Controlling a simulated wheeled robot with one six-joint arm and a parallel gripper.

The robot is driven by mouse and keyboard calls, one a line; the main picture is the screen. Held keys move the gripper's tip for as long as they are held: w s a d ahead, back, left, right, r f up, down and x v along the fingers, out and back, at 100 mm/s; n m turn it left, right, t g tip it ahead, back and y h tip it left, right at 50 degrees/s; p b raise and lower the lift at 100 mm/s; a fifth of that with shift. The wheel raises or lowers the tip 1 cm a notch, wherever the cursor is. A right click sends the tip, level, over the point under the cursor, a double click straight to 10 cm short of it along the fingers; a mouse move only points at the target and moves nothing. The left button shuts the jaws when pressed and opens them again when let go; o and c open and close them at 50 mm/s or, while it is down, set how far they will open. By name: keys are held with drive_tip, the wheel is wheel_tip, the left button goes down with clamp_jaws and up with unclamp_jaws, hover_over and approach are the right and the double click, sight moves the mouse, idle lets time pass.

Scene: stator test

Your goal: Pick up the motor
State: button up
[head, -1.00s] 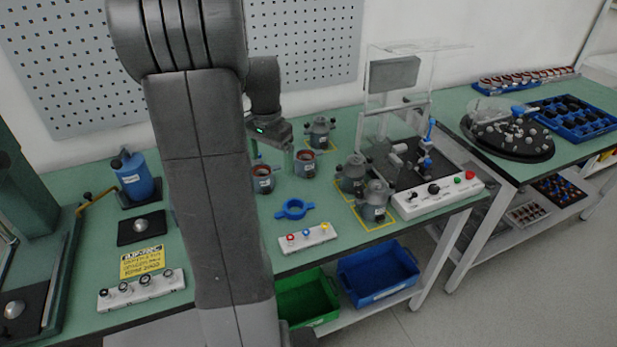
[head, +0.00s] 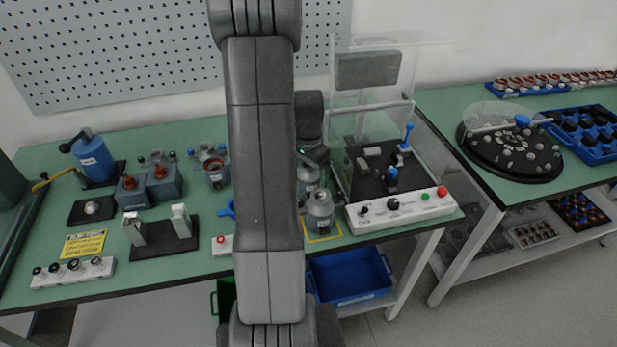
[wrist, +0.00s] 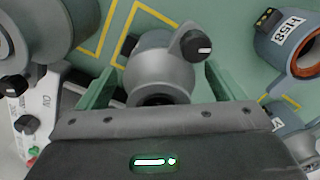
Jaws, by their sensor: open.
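A grey motor (wrist: 160,72) with a black knob on its side is between the two green fingers of my gripper (wrist: 157,82) in the wrist view. The fingers are apart, one on each side of it; I cannot tell whether they touch it. In the head view two grey motors stand by the test rig: a front one (head: 320,212) on a yellow-outlined square and a rear one (head: 307,176) partly hidden by my arm. My gripper is low at the rear one, its fingertips not clear there. Another large grey body (wrist: 38,30) fills the wrist view's upper left.
The test rig's white control panel (head: 405,208) and clear guard (head: 370,110) stand close on the right. A blue bin (head: 350,276) is below the bench. A black turntable (head: 512,150) is on the right bench.

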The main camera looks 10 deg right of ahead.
drive_tip(key=shift+f, duration=0.15)
drive_tip(key=shift+c, duration=0.2)
drive_tip(key=c, duration=1.6)
